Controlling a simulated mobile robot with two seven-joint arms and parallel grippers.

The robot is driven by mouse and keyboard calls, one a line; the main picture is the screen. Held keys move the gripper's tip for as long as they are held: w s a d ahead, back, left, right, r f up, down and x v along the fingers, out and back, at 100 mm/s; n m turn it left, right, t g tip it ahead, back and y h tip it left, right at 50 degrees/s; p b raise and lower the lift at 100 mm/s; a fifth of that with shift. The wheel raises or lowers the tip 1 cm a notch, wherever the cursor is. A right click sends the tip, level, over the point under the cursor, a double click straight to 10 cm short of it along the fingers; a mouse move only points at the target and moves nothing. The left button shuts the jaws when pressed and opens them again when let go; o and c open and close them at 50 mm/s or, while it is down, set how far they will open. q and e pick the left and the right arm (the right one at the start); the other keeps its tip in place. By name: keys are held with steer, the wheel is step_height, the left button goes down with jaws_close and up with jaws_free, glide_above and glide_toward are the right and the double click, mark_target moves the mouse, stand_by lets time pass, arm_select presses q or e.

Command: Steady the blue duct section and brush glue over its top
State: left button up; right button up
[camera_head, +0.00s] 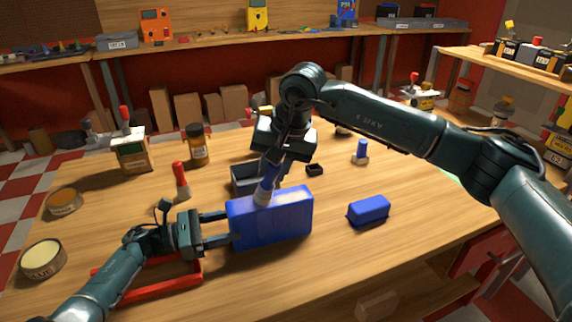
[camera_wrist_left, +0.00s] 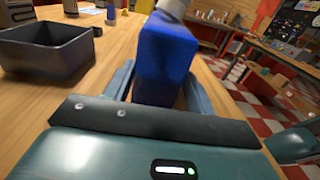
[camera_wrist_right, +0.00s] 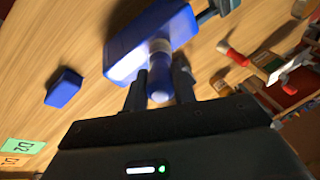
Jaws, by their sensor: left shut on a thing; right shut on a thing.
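The large blue duct section (camera_head: 272,220) stands on the wooden table. My left gripper (camera_head: 226,229) is shut on its left end; in the left wrist view the blue block (camera_wrist_left: 163,65) sits between the fingers. My right gripper (camera_head: 270,165) is shut on the blue handle of a glue brush (camera_head: 266,188), above the duct section. In the right wrist view the brush (camera_wrist_right: 159,75) is between the fingers, its pale head at the top of the duct section (camera_wrist_right: 125,45). Whether glue is on the top is not clear.
A smaller blue block (camera_head: 369,210) lies to the right. A dark open bin (camera_head: 244,180) is behind the duct section. A red frame (camera_head: 185,280) lies below my left gripper. Round tins (camera_head: 43,259) stand at the left edge. The table's front right is clear.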

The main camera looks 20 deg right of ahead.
steer(key=shift+a, duration=3.55)
steer(key=shift+d, duration=8.75)
steer(key=shift+a, duration=8.65)
step_height(320, 180, up, 8)
steer(key=shift+s+a, duration=0.15)
steer(key=shift+s, duration=0.05)
arm_select(q)
steer(key=o, duration=1.1)
